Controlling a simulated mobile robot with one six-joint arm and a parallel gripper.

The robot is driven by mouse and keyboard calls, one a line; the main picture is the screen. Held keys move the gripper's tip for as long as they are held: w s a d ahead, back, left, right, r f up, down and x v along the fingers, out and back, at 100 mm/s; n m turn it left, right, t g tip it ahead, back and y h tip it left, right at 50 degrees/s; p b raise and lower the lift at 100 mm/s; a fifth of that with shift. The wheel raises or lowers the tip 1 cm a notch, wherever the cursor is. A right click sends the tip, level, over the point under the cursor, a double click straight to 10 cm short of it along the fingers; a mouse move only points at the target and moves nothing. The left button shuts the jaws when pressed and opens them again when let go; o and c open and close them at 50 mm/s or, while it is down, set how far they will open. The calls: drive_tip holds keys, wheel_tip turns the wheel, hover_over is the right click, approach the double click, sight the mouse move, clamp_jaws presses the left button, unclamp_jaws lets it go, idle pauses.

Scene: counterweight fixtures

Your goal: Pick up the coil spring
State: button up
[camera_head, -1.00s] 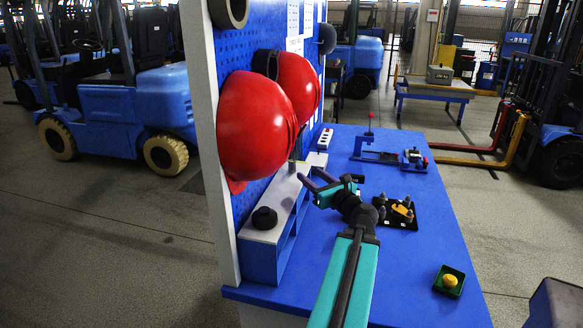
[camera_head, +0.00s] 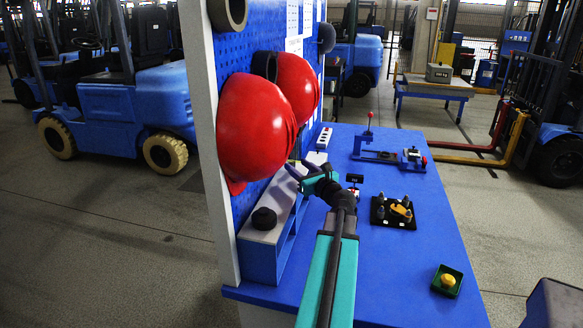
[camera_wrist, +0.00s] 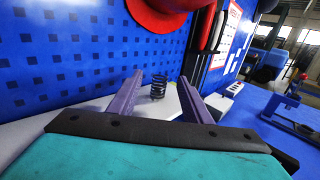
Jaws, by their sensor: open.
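The coil spring (camera_wrist: 158,88) is dark and stands upright on the pale top of the narrow shelf (camera_wrist: 75,118), in front of the blue pegboard. In the wrist view it shows between the two purple fingers of my gripper (camera_wrist: 161,77), a little beyond them. The fingers are spread apart with nothing held. In the head view my gripper (camera_head: 296,169) is over the shelf, below the red helmets, and I cannot make out the spring there.
Red helmets (camera_head: 255,128) hang on the pegboard just above the shelf. A black round piece (camera_head: 264,218) sits on the shelf's near end. On the blue bench stand a black tray with parts (camera_head: 394,221), a green box (camera_head: 447,281) and a blue lever fixture (camera_head: 370,155).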

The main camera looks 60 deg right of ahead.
sight(291, 160)
drive_tip(key=shift+p+x, duration=0.65)
drive_tip(key=shift+x, duration=1.95)
drive_tip(key=c, duration=1.1)
drive_tip(key=shift+r, duration=0.1)
drive_tip(key=shift+c, duration=0.2)
drive_tip(key=shift+s+r, duration=0.1)
drive_tip(key=shift+r, duration=1.6)
drive_tip(key=a+b+v, duration=0.1)
drive_tip(key=b+v, duration=0.2)
drive_tip(key=v, duration=1)
drive_tip(key=shift+r, duration=0.4)
drive_tip(key=b, duration=0.6)
drive_tip(key=shift+s+a, duration=0.2)
drive_tip(key=shift+s, duration=0.05)
